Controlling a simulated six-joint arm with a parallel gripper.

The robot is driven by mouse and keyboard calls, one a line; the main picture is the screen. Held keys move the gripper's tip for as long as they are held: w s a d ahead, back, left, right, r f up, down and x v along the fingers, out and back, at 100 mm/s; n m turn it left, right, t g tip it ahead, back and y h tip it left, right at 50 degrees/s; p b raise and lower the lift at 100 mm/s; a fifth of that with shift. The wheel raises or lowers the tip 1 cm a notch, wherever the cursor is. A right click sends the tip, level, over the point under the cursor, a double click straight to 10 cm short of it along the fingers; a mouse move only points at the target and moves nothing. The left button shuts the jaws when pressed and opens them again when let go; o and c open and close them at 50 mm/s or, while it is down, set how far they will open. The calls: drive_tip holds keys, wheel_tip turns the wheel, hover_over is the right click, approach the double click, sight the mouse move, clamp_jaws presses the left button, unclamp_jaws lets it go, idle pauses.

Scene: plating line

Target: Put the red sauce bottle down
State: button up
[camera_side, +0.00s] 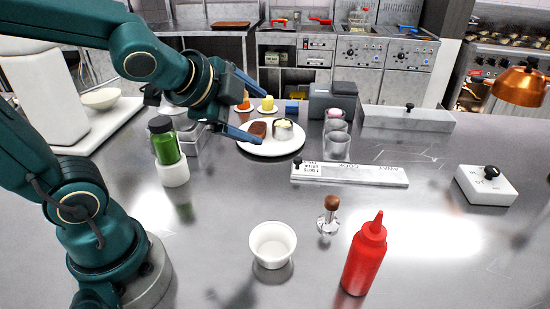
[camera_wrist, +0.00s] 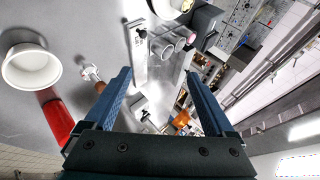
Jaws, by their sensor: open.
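The red sauce bottle (camera_side: 366,256) stands upright on the steel counter at the front right, with nothing holding it. In the wrist view part of the red bottle (camera_wrist: 57,117) shows at the lower left, outside the jaws. My gripper (camera_side: 245,108) is open and empty, in the air near the white plate (camera_side: 284,150), well away from the bottle. In the wrist view the two blue fingers of my gripper (camera_wrist: 160,82) are spread wide with nothing between them gripped.
A white bowl (camera_side: 273,246) and a small wooden-handled tool (camera_side: 328,214) stand left of the bottle. A green bottle (camera_side: 164,143) stands in a white holder at left. Stacked glasses (camera_side: 337,143) and a labelled white bar (camera_side: 349,174) are behind. The counter right of the bottle is clear.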

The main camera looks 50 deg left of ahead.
drive_tip(key=s+d+f+n+g+h, duration=0.2)
drive_tip(key=s+d+f+n+g, duration=0.1)
drive_tip(key=s+n, duration=0.8)
drive_tip(key=shift+s+d+g, duration=0.25)
drive_tip(key=shift+d+g, duration=0.35)
drive_tip(key=shift+d, duration=0.25)
